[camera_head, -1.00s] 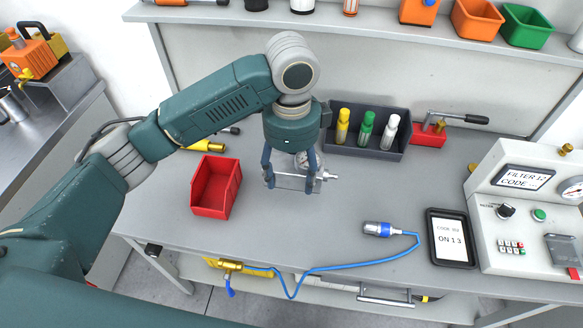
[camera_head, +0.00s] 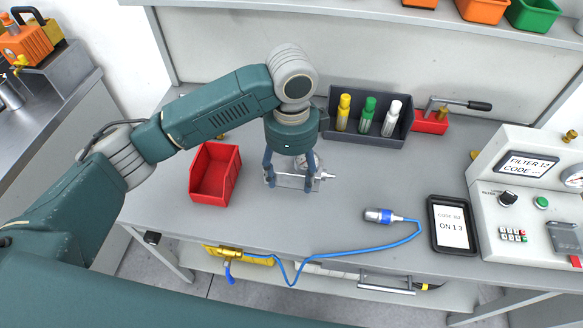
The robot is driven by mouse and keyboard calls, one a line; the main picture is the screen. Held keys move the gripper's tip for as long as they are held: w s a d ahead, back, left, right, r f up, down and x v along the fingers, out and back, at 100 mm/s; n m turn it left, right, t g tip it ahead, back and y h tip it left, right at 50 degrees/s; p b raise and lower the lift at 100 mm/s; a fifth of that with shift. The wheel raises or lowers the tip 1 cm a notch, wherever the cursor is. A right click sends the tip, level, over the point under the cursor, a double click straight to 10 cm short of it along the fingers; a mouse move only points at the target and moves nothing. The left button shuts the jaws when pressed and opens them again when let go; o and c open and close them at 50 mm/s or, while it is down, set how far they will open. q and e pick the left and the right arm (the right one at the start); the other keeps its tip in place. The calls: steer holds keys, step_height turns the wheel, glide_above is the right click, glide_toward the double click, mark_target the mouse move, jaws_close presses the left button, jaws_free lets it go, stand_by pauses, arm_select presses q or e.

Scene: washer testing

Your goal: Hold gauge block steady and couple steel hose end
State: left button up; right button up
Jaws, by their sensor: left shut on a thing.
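The silver gauge block (camera_head: 291,181) stands on the grey bench, with a round dial behind it and a pale fitting (camera_head: 327,176) sticking out to its right. My left gripper (camera_head: 289,184) points down from above, its two fingers shut on the block, one on each side. The dial is partly hidden by the gripper. The steel hose end (camera_head: 379,215), with a blue band, lies on the bench to the right, apart from the block. Its blue hose (camera_head: 345,262) runs over the front edge to a yellow fitting (camera_head: 238,256) below. My right gripper is not in view.
A red bin (camera_head: 215,174) stands left of the block. Behind are a dark tray (camera_head: 366,142) with yellow, green and white bottles and a red-based lever tool (camera_head: 432,121). A tablet (camera_head: 452,226) and a test panel (camera_head: 522,205) stand at right. Bench between block and hose end is clear.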

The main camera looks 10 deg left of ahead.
arm_select(q)
steer(key=shift+f+b, duration=1.45)
steer(key=shift+f, duration=4.1)
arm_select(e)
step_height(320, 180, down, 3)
arm_select(q)
steer(key=shift+f, duration=0.3)
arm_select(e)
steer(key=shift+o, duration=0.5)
